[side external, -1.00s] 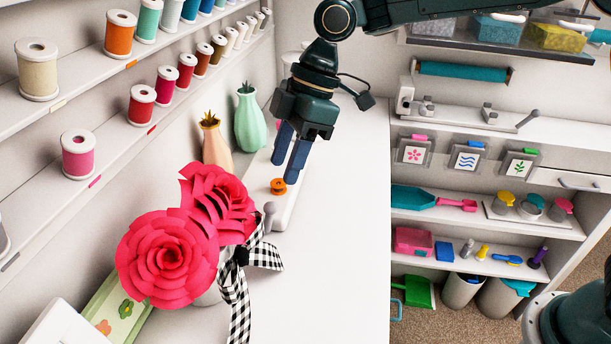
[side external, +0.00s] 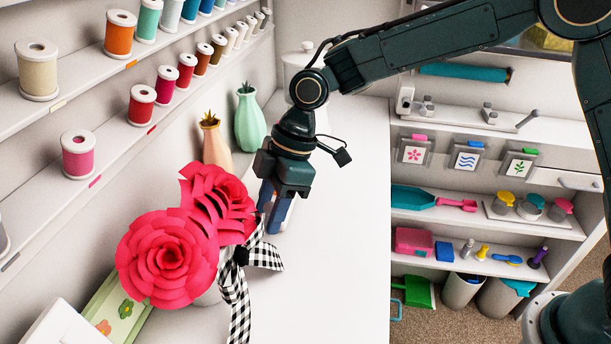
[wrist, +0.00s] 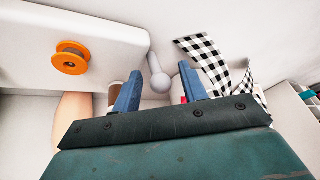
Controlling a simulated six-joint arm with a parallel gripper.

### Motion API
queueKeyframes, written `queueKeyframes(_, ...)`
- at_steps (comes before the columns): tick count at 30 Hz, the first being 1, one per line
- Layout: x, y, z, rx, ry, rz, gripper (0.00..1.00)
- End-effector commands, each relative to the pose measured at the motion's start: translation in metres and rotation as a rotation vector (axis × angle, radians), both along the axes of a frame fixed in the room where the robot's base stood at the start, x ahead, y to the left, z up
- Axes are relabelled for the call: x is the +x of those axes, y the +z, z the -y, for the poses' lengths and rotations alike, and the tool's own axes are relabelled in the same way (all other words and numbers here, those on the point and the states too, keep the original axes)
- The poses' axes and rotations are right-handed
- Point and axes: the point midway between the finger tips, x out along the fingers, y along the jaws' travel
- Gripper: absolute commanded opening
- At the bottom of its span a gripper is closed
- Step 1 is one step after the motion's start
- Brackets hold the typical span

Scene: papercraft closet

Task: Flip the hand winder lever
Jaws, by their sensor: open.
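The hand winder is a white block (wrist: 85,35) with an orange spool (wrist: 70,57) on its face. In the wrist view its pale grey ball-ended lever (wrist: 159,80) sits between the two blue fingers of my gripper (wrist: 161,66). I cannot tell whether either finger touches it. My gripper is open. In the side external view my gripper (side external: 270,222) points down beside the red paper flowers, and its fingers hide the lever and most of the winder there.
Red paper flowers (side external: 170,255) with a black-and-white checked ribbon (side external: 264,256) stand close to my gripper. A peach vase (side external: 216,146) and a green vase (side external: 249,122) stand behind it. The white worktop (side external: 335,230) is clear to the right.

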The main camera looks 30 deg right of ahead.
Motion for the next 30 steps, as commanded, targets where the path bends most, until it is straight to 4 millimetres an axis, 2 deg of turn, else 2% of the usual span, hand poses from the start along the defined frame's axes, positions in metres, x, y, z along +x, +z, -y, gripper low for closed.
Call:
queueKeyframes(2, 0.0000, 0.0000, 0.0000, 0.000, 0.000, 0.000, 0.43)
queueKeyframes(9, 0.0001, 0.0001, 0.0002, 0.000, -0.001, 0.000, 0.00)
queueKeyframes(18, -0.0013, -0.0005, 0.0018, 0.024, -0.001, 0.020, 0.00)
queueKeyframes(30, -0.0072, -0.0036, 0.0084, 0.140, -0.003, 0.136, 0.00)
